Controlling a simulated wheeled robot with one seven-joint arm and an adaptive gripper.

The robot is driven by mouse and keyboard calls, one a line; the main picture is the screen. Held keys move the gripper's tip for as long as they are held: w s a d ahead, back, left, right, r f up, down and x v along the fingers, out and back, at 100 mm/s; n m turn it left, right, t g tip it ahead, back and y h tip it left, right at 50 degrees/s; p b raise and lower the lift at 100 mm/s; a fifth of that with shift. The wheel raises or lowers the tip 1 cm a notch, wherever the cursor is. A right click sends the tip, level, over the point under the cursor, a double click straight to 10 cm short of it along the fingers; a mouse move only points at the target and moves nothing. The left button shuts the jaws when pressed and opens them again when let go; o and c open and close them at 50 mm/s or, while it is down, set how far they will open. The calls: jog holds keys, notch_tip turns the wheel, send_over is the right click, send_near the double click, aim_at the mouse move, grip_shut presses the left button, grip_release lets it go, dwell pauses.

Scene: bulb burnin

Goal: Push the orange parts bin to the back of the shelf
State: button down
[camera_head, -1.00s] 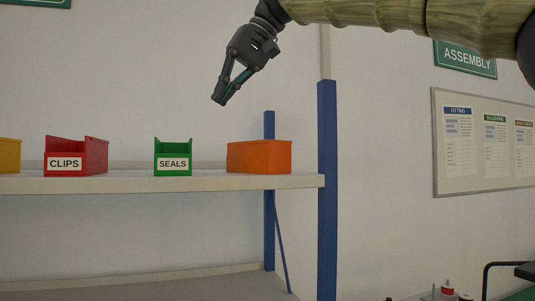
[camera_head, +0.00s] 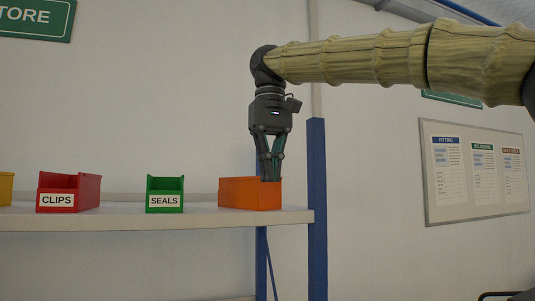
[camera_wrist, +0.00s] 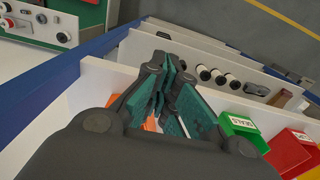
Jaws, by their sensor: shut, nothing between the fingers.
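The orange parts bin (camera_head: 240,194) sits at the right end of the white shelf (camera_head: 150,218), near the blue post. My gripper (camera_head: 271,179) points straight down with its fingers shut and empty. Its fingertips are at the bin's top edge, at its right part; I cannot tell whether they touch it or reach inside. In the wrist view my gripper (camera_wrist: 172,112) hides most of the orange bin (camera_wrist: 118,100), of which only small orange patches show.
To the left on the shelf stand the green SEALS bin (camera_head: 165,194), the red CLIPS bin (camera_head: 68,192) and a yellow bin (camera_head: 6,188). A blue post (camera_head: 317,210) rises at the shelf's right end. The wall is behind.

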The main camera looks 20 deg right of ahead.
aim_at(263, 195)
jog(key=shift+w+f+p, duration=1)
jog(key=shift+f+p, duration=0.05)
jog(key=shift+f, duration=0.25)
jog(key=shift+w+f+p, duration=1)
jog(key=shift+f, duration=0.25)
jog(key=shift+w+a, duration=0.1)
jog(key=shift+w, duration=0.05)
